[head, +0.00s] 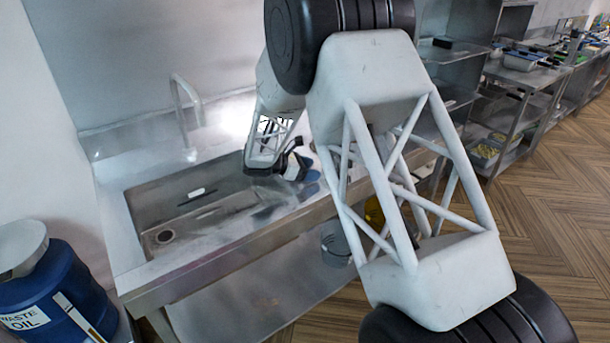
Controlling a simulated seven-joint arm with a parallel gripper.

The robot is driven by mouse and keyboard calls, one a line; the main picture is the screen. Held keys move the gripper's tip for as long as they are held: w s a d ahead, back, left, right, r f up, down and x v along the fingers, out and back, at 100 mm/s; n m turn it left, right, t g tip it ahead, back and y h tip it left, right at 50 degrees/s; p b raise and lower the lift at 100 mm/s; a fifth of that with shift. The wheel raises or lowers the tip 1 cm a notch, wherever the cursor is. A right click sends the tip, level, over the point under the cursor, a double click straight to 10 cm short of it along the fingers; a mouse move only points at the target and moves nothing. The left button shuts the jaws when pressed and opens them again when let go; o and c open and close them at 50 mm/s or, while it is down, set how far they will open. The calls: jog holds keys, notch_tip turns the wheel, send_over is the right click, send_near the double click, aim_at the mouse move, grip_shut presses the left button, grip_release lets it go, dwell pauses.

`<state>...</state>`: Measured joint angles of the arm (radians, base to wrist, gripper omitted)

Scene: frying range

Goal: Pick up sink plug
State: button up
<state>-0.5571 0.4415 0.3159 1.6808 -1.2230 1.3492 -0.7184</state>
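My arm crosses the middle of the head view, and its far end comes down over the right part of the sink counter. My gripper (294,168) is small and far off there, and its fingers are not clear, so I cannot tell whether it is open or shut. I cannot make out a sink plug for certain. My arm hides part of the counter.
A small white item (196,191) and a thin dark item lie in the basin. A curved tap (181,110) stands behind it. A blue waste oil drum (60,290) stands at the left. Steel shelving (510,110) lines the right; the wooden floor there is clear.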

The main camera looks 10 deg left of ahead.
jog(key=c, duration=0.8)
jog(key=shift+f, duration=0.1)
jog(key=shift+r, duration=1.7)
jog(key=shift+s+d+r, duration=0.1)
jog(key=shift+s+r, duration=0.1)
jog(key=shift+s, duration=0.15)
jog(key=s+d, duration=0.1)
jog(key=s, duration=0.3)
jog(key=s+d+r, duration=0.1)
jog(key=s+d, duration=0.1)
jog(key=s, duration=0.3)
jog(key=s+d, duration=0.2)
jog(key=s, duration=0.3)
jog(key=shift+s+d+r, duration=0.15)
jog(key=shift+d+r, duration=0.05)
